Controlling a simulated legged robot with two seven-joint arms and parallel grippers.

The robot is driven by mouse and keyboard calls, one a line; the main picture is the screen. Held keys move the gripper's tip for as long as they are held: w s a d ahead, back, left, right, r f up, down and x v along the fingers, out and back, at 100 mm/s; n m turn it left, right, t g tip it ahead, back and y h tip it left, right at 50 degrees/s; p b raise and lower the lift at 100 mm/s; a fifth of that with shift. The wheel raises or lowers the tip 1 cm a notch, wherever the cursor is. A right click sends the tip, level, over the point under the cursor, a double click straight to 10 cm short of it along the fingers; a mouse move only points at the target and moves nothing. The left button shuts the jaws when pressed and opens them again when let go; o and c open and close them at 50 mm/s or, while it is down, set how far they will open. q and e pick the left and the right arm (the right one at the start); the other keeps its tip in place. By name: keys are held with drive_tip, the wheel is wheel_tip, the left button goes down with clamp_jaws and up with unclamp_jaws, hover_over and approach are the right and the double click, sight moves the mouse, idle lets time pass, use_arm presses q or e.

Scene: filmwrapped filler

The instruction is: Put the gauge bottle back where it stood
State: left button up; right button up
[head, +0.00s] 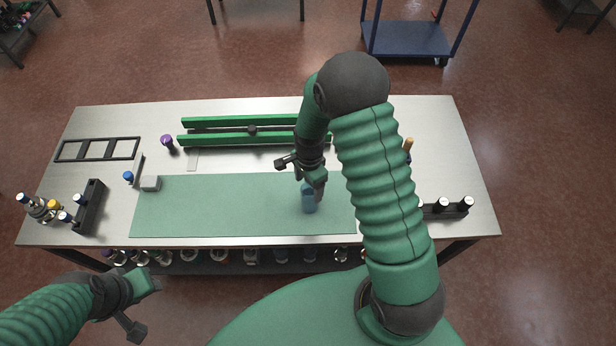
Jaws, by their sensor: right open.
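My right gripper (314,187) points down at the bottle's top and is open. Its fingers overlap the upper part of the bottle in the picture, and I cannot tell whether they touch it. My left gripper (150,282) is at the lower left, off the table's front edge, with no object seen in it; its jaw opening is unclear.
Green rails (225,140) lie behind the mat. A black frame (98,150), a purple-capped bottle (167,143) and a dark rack (89,207) with bottles beside it are on the left. A black holder (447,210) with white-capped bottles is at right. My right arm hides part of the table.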

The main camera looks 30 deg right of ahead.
wheel_tip(320, 180, up, 11)
drive_tip(key=shift+f+b, duration=0.2)
drive_tip(key=shift+b, duration=1.05)
drive_tip(key=s+a+r+n+t, duration=0.25)
drive_tip(key=s+a+n, duration=0.65)
drive_tip(key=n, duration=0.9)
wheel_tip(320, 180, down, 12)
drive_tip(key=d+b, duration=0.1)
drive_tip(key=b, duration=0.9)
drive_tip(key=shift+s+d+r, duration=0.15)
drive_tip(key=shift+d+r, duration=0.05)
